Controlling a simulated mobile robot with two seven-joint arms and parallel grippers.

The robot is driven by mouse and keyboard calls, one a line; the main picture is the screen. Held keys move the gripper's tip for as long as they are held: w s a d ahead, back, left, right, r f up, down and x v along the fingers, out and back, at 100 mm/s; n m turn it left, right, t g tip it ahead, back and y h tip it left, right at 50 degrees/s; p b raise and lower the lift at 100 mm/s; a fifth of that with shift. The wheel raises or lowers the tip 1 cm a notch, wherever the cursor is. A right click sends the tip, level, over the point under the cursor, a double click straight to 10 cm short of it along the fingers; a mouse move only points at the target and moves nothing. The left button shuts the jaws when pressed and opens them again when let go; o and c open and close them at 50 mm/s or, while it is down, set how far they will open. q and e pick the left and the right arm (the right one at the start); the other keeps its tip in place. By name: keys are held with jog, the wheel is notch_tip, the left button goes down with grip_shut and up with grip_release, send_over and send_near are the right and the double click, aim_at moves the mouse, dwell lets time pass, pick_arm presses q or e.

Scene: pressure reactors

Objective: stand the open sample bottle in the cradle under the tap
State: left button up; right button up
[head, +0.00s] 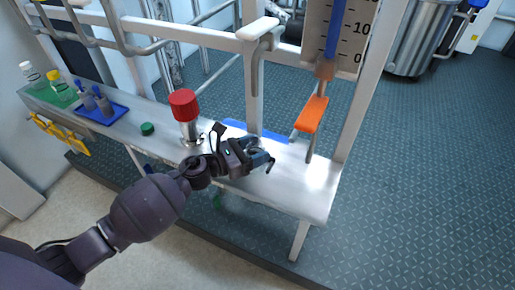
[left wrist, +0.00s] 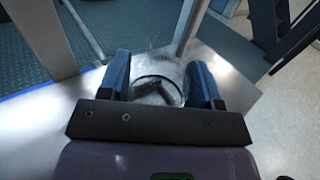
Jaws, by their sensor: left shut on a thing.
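My left gripper (head: 262,157) is over the right part of the steel shelf (head: 295,190), left of the tap with the orange handle (head: 312,115). In the left wrist view its blue fingers (left wrist: 160,82) are shut on a clear sample bottle (left wrist: 158,68), one on each side. A round open mouth shows on the bottle, with no cap on it. The tap's thin spout (head: 309,152) points down to the right of the gripper. In the head view the bottle is mostly hidden by the gripper. I cannot make out the cradle. My right gripper is not in view.
A green cap (head: 147,128) lies on the shelf beside a red-topped valve (head: 185,106). A blue tray (head: 115,116) and capped bottles (head: 54,79) stand at the left. A blue strip (head: 272,136) runs behind the gripper. A steel post (head: 254,95) rises behind the shelf.

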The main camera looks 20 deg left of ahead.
pick_arm(q)
jog(key=shift+r, duration=0.2)
jog(key=shift+f, duration=0.25)
jog(key=o, duration=0.5)
jog(key=shift+f, duration=0.1)
jog(key=o, duration=0.5)
jog(key=shift+c, duration=0.2)
